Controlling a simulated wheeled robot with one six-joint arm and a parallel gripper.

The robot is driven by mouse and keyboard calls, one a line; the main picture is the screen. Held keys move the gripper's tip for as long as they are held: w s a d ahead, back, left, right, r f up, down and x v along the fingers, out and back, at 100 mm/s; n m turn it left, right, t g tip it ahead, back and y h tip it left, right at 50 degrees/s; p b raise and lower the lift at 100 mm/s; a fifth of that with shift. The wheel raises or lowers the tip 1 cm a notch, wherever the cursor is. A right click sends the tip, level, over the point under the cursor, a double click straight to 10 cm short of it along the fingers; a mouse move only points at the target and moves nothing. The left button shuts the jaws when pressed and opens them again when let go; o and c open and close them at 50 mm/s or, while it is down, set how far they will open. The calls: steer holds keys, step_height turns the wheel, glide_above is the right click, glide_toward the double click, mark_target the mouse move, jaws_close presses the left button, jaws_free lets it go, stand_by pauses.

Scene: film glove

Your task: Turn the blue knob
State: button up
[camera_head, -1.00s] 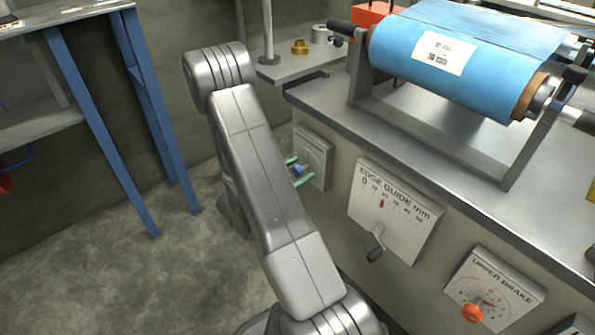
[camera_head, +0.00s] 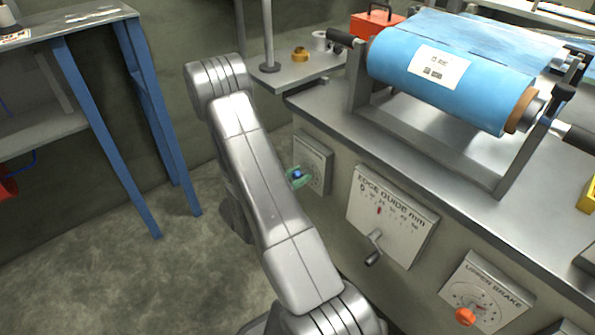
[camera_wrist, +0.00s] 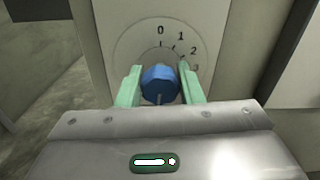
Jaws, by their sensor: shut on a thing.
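The blue knob (camera_wrist: 160,84) sits on a light dial plate (camera_wrist: 118,22) marked 0, 1, 2 and 3 in the wrist view. My gripper (camera_wrist: 161,88) has one green finger on each side of the knob and is shut on it. A small pale line shows on the lower face of the knob. The dial plate (camera_head: 318,160) is on the left end of the machine's front, partly behind my arm.
To the right are the edge guide plate (camera_head: 362,203) with a dark crank and the upper brake plate (camera_head: 500,297) with an orange knob (camera_head: 465,316). A blue film roll (camera_head: 455,85) lies on the machine top. A blue-legged table (camera_head: 108,135) stands left, with open floor between.

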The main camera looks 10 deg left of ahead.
steer(key=n+p, duration=0.4)
steer(key=n, duration=0.1)
steer(key=shift+a+r+n, duration=0.1)
steer(key=shift+r+n, duration=0.05)
steer(key=shift+n, duration=0.15)
steer(key=n+p, duration=0.4)
steer(key=n, duration=0.3)
steer(key=n+p, duration=0.1)
steer(key=n, duration=0.1)
steer(key=n+p, duration=0.1)
steer(key=shift+f+n, duration=0.25)
steer(key=shift+n, duration=0.15)
steer(key=n+p, duration=0.2)
steer(key=n, duration=0.3)
steer(key=shift+f, duration=0.1)
steer(key=shift+n, duration=0.3)
steer(key=o, duration=1)
steer(key=shift+c, duration=0.2)
steer(key=shift+a, duration=0.1)
steer(key=p+v, duration=0.1)
steer(key=v, duration=1.2)
steer(key=shift+s+a, duration=0.2)
steer(key=shift+s, duration=0.05)
